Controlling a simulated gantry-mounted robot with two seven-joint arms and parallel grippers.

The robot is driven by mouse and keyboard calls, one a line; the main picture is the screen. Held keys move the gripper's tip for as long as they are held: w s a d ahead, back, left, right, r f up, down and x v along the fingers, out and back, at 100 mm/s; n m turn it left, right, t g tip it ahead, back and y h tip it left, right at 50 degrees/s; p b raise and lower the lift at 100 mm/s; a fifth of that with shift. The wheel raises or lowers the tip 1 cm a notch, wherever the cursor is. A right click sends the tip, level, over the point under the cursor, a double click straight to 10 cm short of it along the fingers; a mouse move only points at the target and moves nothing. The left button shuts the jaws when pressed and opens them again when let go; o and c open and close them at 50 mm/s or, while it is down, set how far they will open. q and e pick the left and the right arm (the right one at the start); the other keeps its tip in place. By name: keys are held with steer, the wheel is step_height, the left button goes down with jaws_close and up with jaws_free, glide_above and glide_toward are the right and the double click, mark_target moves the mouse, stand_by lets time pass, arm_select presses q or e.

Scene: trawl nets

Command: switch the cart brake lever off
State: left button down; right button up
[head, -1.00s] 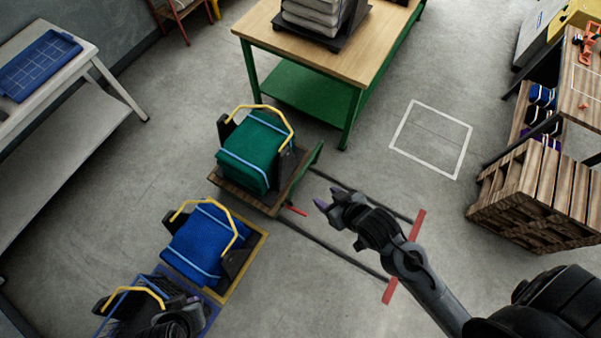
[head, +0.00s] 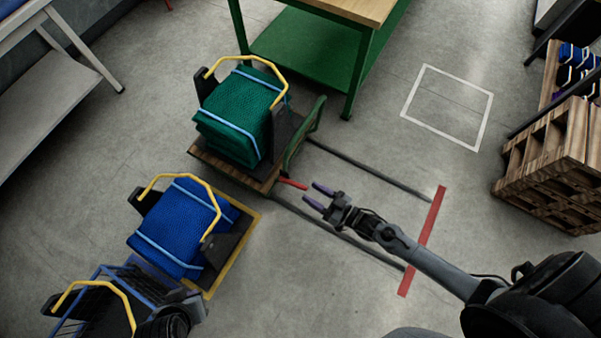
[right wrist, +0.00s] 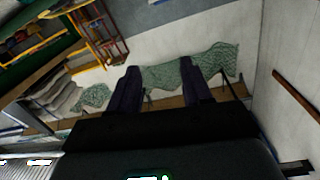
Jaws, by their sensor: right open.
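The cart (head: 225,171) is a wooden platform with a green end frame (head: 304,135), carrying a green net bundle (head: 237,120) with a yellow handle. A red lever (head: 292,184) sticks out low from the cart's right side. My right gripper (head: 316,196) is open, its purple-tipped fingers pointing at the lever from a short way to the right, apparently not touching it. The fingers (right wrist: 158,92) also show in the right wrist view with nothing between them, against a distant wall with nets. My left gripper cannot be made out at the lower left of the head view.
Two dark floor rails (head: 345,240) run from the cart to a red stop bar (head: 424,240). A blue net bundle (head: 178,226) stands in a yellow-edged floor square. A green-framed table (head: 330,50) stands behind. A white floor square (head: 447,105) is empty.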

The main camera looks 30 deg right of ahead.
steer(key=w+d+f+n+b, duration=0.1)
steer(key=d+f+b, duration=0.2)
steer(key=f+b, duration=0.75)
steer(key=d+f+n+b, duration=0.1)
steer(key=d+f+b, duration=0.2)
steer(key=f+b, duration=0.7)
steer(key=b, duration=0.9)
glide_toward(295, 184)
steer(key=shift+n+g+y, duration=0.3)
steer(key=shift+y, duration=0.1)
steer(key=b+x, duration=0.4)
steer(key=x, duration=0.1)
steer(key=shift+w+d, duration=0.15)
steer(key=shift+w, duration=0.35)
steer(key=shift+b+x, duration=0.3)
steer(key=shift+x, duration=0.55)
steer(key=shift+c, duration=0.5)
jaws_close()
